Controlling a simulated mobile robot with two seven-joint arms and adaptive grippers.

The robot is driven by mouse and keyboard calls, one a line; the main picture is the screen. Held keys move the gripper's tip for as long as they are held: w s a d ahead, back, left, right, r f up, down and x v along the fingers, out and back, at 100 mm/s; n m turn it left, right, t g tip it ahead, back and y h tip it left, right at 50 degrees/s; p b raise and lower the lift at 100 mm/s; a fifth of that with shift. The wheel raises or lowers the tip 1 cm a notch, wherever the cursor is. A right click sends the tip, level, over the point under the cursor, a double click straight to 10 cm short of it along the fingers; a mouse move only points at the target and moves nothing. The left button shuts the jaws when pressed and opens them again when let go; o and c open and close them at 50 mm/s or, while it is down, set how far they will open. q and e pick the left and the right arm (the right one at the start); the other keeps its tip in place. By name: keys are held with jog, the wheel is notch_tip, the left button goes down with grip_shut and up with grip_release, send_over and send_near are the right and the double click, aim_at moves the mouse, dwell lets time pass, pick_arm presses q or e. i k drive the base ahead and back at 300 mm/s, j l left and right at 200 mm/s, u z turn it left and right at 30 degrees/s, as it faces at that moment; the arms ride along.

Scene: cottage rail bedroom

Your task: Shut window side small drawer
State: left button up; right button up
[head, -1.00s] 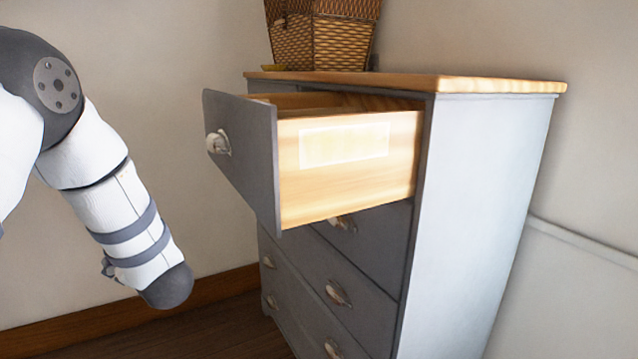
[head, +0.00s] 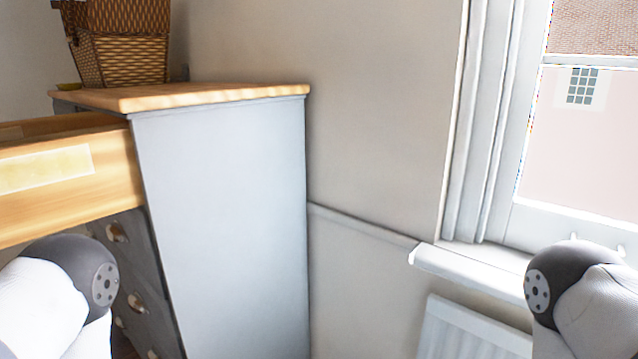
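The small drawer (head: 115,163) at the top of the grey dresser (head: 225,220) is pulled well open. Its pale wooden side faces me at the left of the head view; its front panel and knob are outside the picture. The drawer is on the side of the dresser nearer the window (head: 590,130). Parts of my two arms show at the bottom left and bottom right, but neither gripper is in view.
A wicker basket (head: 122,55) stands on the dresser's wooden top (head: 215,94). Closed lower drawers (head: 125,270) show below the open one. A window sill (head: 470,266) and a white radiator (head: 470,330) are at the right. Bare wall lies between dresser and window.

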aim_at(51, 186)
jog(key=k+j+u, duration=0.1)
jog(key=j+u, duration=1.05)
jog(key=k+j, duration=0.05)
jog(key=j, duration=0.05)
